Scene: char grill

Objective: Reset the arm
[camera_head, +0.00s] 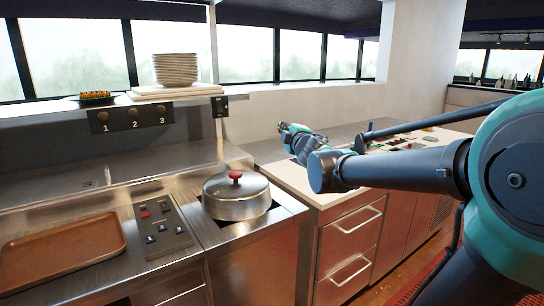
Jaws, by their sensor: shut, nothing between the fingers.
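My arm (410,167) reaches in from the right, bent at the elbow. Its far part folds back over the pale counter. My gripper (283,126) is at the far end, small in the picture, above the counter by the back wall. It is shut with nothing held. The fingers are too small to make out in detail, and part of the forearm and wrist is hidden behind the nearer arm links.
A lidded metal pot (236,202) with a red knob sits left of my arm. A brown tray (62,255) and a button panel (163,228) lie further left. Stacked plates (176,70) stand on the shelf. Several small items lie on the counter (300,182) behind my arm.

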